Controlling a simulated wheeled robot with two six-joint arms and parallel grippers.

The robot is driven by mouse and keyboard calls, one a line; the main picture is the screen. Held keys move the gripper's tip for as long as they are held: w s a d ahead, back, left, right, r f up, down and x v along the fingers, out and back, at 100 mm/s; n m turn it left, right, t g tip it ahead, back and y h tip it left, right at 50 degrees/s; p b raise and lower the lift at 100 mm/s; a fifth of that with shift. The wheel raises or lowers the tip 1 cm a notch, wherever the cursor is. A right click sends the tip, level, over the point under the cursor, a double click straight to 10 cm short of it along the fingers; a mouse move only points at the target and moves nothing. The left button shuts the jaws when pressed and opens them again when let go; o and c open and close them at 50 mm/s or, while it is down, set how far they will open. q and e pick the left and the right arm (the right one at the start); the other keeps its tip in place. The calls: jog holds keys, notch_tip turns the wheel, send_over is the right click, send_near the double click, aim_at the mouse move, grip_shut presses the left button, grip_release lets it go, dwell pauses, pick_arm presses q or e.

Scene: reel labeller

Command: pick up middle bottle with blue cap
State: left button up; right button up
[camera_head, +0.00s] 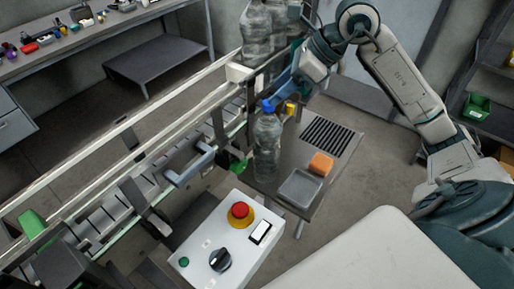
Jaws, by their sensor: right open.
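A clear bottle with a blue cap (267,143) stands upright beside the conveyor, near the middle of the view. More clear bottles (257,32) stand close together farther back along the conveyor; their caps are cut off or hidden. My right gripper (281,88) is just behind and above the blue cap, reaching in from the right. It is open, and I see nothing held in it. Its fingertips are small and partly hidden, so I cannot tell whether they touch the bottle. My left gripper is out of view.
Conveyor rails (120,122) run diagonally along the left. A control box (205,262) with a red stop button is in front of the bottle. A side table (262,188) holds a grey tray (300,187) and an orange block (321,164). A workbench (95,38) is at back left.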

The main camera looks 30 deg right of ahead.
aim_at(265, 110)
jog(key=f, duration=0.1)
jog(key=w+f+h+p, duration=0.1)
jog(key=f+p, duration=0.1)
jog(key=shift+w+d+f, duration=0.1)
jog(key=shift+w+d, duration=0.2)
jog(key=shift+w+a+f, duration=0.2)
jog(key=shift+w+f, duration=0.05)
jog(key=shift+f, duration=0.25)
jog(key=shift+w+a+f+p, duration=0.1)
jog(key=shift+a+f+p, duration=0.1)
jog(key=shift+p, duration=0.4)
jog(key=p+x, duration=0.3)
jog(key=shift+w+f, duration=0.2)
jog(key=shift+f, duration=0.15)
jog(key=shift+w+a+f, duration=0.15)
jog(key=shift+f, duration=0.35)
grip_shut()
